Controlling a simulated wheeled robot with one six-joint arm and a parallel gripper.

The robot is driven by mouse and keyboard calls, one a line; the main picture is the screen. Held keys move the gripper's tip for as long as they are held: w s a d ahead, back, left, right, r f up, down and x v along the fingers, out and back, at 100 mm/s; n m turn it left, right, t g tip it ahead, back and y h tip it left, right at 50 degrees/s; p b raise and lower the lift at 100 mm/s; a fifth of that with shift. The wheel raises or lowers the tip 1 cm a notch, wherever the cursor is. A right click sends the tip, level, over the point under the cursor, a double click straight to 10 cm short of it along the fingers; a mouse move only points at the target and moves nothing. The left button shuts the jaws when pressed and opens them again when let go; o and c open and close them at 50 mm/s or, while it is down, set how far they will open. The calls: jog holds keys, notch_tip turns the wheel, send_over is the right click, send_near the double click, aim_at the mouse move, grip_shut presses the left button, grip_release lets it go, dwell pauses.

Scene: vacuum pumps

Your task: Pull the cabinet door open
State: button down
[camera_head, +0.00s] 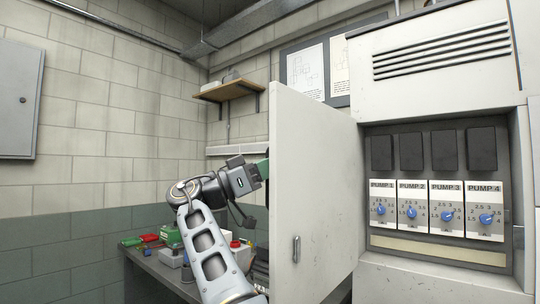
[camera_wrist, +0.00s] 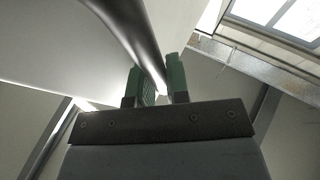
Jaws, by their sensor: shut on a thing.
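The pale cabinet door (camera_head: 315,180) stands swung wide open, hinged at the left side of the cabinet (camera_head: 440,110), with its inner face toward the head camera. A small metal latch (camera_head: 296,249) shows low on that face. My gripper (camera_head: 263,169) is at the door's free left edge; its fingertips are partly hidden behind the door in the head view. In the wrist view, the green fingers of my gripper (camera_wrist: 162,88) are closed around a dark, shiny, curved door handle (camera_wrist: 138,32). The pale door surface (camera_wrist: 65,45) fills the upper left there.
The open cabinet shows a row of labelled pump panels with blue knobs (camera_head: 447,215). Behind my arm is a workbench (camera_head: 150,268) with red and green items. A wooden shelf (camera_head: 228,91) is on the back wall. A grey wall box (camera_head: 18,98) hangs at left.

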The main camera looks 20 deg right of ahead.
jog(key=shift+w+f, duration=0.1)
jog(key=shift+w, duration=0.1)
jog(key=c, duration=1.3)
grip_release()
jog(key=v, duration=1.4)
jog(key=shift+s+p, duration=0.1)
jog(key=shift+p, duration=0.25)
